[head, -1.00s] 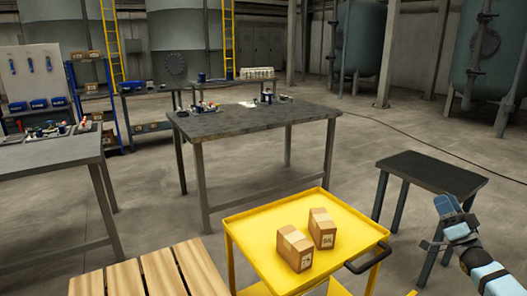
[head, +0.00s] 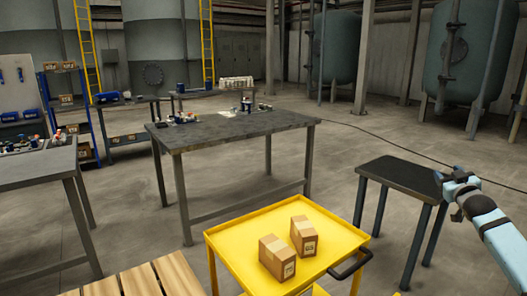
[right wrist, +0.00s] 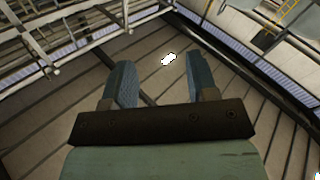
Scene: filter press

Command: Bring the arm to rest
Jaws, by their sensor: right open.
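My right gripper (head: 445,180) is in the right part of the head view, in front of the right end of a small dark table. In the right wrist view its two blue fingers (right wrist: 163,85) stand apart with nothing between them, and the view looks up to the roof. The right arm comes in from the right edge. My left gripper is not in either view.
A yellow cart (head: 230,240) carries two cardboard boxes (head: 277,257). The small dark table (head: 400,175) has a bare top. A large grey table (head: 240,127) with small parts stands behind. A wooden pallet (head: 150,280) lies at the bottom left.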

